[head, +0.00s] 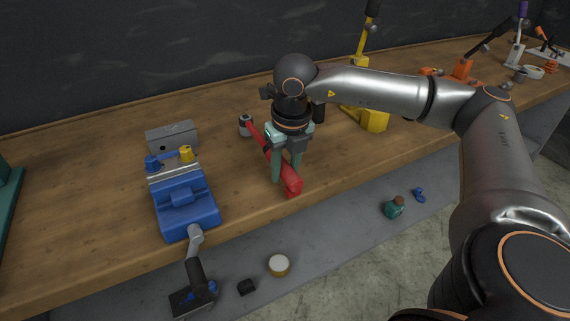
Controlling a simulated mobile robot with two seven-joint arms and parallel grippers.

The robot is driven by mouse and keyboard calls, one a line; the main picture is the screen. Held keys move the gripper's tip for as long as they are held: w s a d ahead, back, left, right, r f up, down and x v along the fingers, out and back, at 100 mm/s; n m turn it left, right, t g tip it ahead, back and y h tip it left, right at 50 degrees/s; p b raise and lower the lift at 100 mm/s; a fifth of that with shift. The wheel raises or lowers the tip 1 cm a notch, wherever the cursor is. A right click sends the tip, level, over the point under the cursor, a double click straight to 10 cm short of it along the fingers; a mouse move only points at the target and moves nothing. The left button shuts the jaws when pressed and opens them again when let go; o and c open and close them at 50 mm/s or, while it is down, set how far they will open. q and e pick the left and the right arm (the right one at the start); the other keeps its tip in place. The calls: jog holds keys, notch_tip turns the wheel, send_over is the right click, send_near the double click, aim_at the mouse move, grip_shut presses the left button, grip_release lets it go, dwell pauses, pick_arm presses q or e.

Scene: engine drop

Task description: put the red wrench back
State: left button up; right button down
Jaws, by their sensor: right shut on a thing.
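The red wrench (291,184) is at the middle of the wooden bench, near its front edge. It slants from a far end beside a small grey-and-black cylinder to a thick near end. My right gripper (286,174) points down from above, with its pale green fingers shut on the wrench. The gripper hides part of the wrench's middle. I cannot tell whether the wrench rests on the bench or is held just above it. My left gripper is not in view.
A blue vise (183,200) stands left on the wooden bench (90,210), with a grey box (172,135) behind it. A yellow tool (374,120) stands behind my right arm. A lower grey shelf holds a teal bottle (394,208) and a round tin (278,264).

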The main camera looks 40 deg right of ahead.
jog(key=shift+f, duration=0.35)
dwell(0.3)
jog(key=shift+f+b, duration=0.25)
jog(key=shift+b, duration=0.15)
jog(key=shift+f, duration=0.25)
jog(key=shift+c, duration=2.2)
grip_release()
